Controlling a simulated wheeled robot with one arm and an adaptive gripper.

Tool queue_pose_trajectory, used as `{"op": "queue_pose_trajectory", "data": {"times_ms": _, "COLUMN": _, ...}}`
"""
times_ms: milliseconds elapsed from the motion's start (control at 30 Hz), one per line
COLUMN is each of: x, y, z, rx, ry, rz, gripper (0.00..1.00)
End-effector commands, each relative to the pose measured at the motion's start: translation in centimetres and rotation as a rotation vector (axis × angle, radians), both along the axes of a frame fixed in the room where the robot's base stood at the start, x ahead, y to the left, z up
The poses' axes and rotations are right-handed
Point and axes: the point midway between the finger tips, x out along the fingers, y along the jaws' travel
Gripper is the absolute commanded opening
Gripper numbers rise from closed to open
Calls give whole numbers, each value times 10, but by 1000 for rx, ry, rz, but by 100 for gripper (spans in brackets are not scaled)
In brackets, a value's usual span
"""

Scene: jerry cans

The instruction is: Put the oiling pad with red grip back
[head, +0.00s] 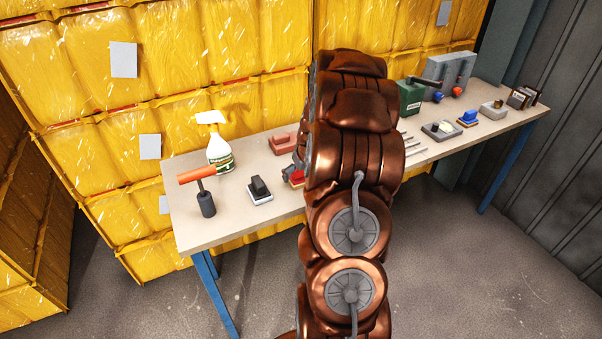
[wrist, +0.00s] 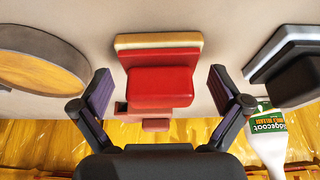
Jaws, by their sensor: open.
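The oiling pad with red grip (wrist: 160,88) lies on the table, with a pale layer along its base edge. In the head view only a red corner of it (head: 297,178) shows beside my arm, which hides the rest. My gripper (wrist: 162,92) is open, with one finger on each side of the red grip and a gap on both sides. In the head view a grey part of it (head: 288,171) shows at the arm's left edge. A reddish block (head: 284,143) stands behind the pad; parts of it appear beyond the grip in the wrist view (wrist: 121,107).
A round wooden-faced thing (wrist: 45,62) is close in the wrist view. A green box (head: 411,97) and several small items are on the right.

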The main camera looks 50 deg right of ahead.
Motion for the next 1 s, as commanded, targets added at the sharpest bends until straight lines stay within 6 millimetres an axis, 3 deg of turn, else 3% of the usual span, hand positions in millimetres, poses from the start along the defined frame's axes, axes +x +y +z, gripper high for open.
{"op": "queue_pose_trajectory", "data": {"times_ms": 367, "x": -3, "y": 1, "z": 12, "rx": -1, "ry": -2, "rz": 0, "gripper": 99}}
{"op": "queue_pose_trajectory", "data": {"times_ms": 1000, "x": -34, "y": 12, "z": 90, "rx": -1, "ry": -3, "rz": 0, "gripper": 99}}
